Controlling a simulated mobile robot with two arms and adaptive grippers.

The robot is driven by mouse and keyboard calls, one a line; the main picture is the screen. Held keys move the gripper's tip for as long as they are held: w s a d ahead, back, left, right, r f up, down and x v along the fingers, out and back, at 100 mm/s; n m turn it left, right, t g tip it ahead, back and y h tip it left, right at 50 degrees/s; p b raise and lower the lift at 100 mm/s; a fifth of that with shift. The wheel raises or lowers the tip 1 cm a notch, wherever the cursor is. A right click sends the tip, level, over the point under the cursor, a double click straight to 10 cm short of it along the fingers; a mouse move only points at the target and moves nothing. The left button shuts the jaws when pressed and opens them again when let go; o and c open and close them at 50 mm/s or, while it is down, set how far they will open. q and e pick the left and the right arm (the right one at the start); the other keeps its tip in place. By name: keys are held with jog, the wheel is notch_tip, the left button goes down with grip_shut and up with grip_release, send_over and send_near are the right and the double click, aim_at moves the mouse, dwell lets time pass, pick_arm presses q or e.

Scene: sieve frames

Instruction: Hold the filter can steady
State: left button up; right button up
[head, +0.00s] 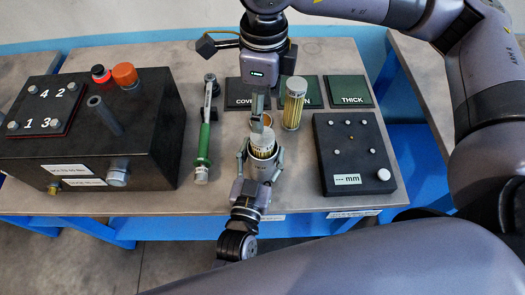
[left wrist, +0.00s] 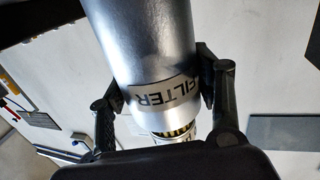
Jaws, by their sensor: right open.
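The filter can (head: 259,172) is a silver cylinder marked FILTER and stands near the table's front edge. It also shows large in the left wrist view (left wrist: 145,45). My left gripper (head: 262,160) comes from the front, with one finger on each side of the can, closed against its wall. A yellow pleated cartridge (head: 262,143) with a pale cap sticks out of the can's mouth. My right gripper (head: 260,112) points down from above, open, its fingertips close over the cartridge top. Whether they touch the cap is unclear.
A second pleated cartridge (head: 294,104) stands by the dark labelled pads; one reads THICK (head: 346,90). A black board marked mm (head: 358,155) is at right. A green-handled tool (head: 204,140) and a big black box (head: 150,115) are at left.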

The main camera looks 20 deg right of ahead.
pick_arm(q)
jog(key=o, duration=0.4)
jog(key=v, duration=1.2)
jog(key=shift+a, duration=0.1)
